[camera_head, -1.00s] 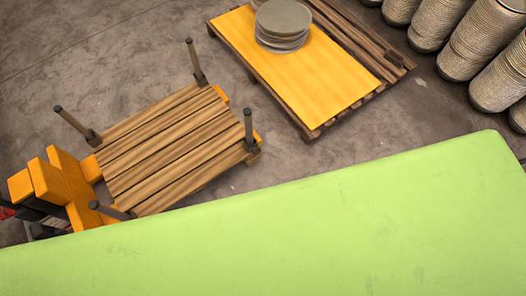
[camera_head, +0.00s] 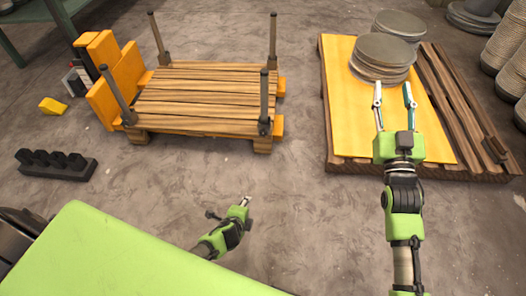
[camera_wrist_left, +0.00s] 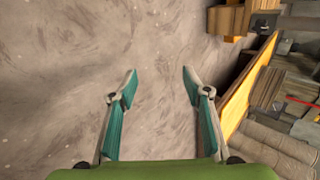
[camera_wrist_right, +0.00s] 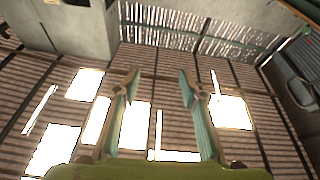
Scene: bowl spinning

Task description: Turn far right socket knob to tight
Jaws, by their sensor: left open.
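A wooden pallet (camera_head: 200,98) on an orange pallet jack carries four dark posts in sockets. The far right post (camera_head: 273,38) stands upright; the knob on its socket (camera_head: 271,64) is too small to make out. My left gripper (camera_head: 247,200) is low over the floor in front of the pallet, apart from it; in the left wrist view its fingers (camera_wrist_left: 159,72) are open and empty. My right gripper (camera_head: 392,92) is open with nothing between its fingers, seen against the yellow-topped pallet; its open fingers also show in the right wrist view (camera_wrist_right: 159,73).
A yellow-topped pallet (camera_head: 345,125) on the right holds stacked round discs (camera_head: 382,58). More stacks (camera_head: 505,65) stand at the far right. A black rack (camera_head: 57,165) and a yellow block (camera_head: 52,106) lie on the left floor. Floor between the pallets is clear.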

